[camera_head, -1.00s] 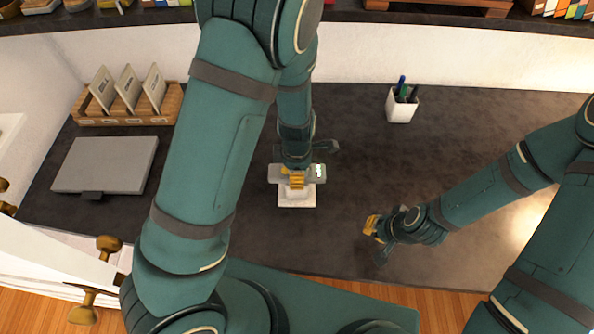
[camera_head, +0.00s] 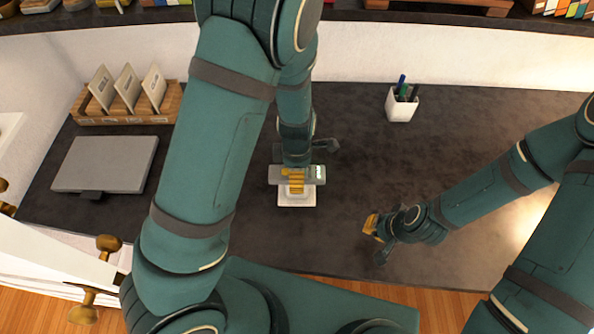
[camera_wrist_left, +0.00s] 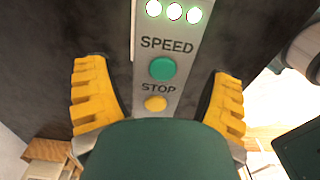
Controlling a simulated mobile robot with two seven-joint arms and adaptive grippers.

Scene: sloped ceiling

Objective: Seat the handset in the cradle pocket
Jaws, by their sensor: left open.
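The handset (camera_head: 317,174) is a grey bar with a green-lit end, lying crosswise over the back part of the small white cradle (camera_head: 297,201). My arm hides part of it, and I cannot tell whether it sits down in the pocket. My left gripper (camera_head: 295,180) is over the handset's middle. In the left wrist view, the yellow fingers of this gripper (camera_wrist_left: 158,98) stand apart on both sides of the handset (camera_wrist_left: 168,88), with gaps between. Its SPEED and STOP labels, green and orange buttons and lit lamps face up. My right gripper (camera_head: 376,240) is open and empty, right of the cradle.
A closed grey laptop-like slab (camera_head: 107,164) lies at left, in front of a wooden card rack (camera_head: 128,118). A white pen cup (camera_head: 402,106) stands at the back right. The dark desk (camera_head: 350,170) is clear around the cradle.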

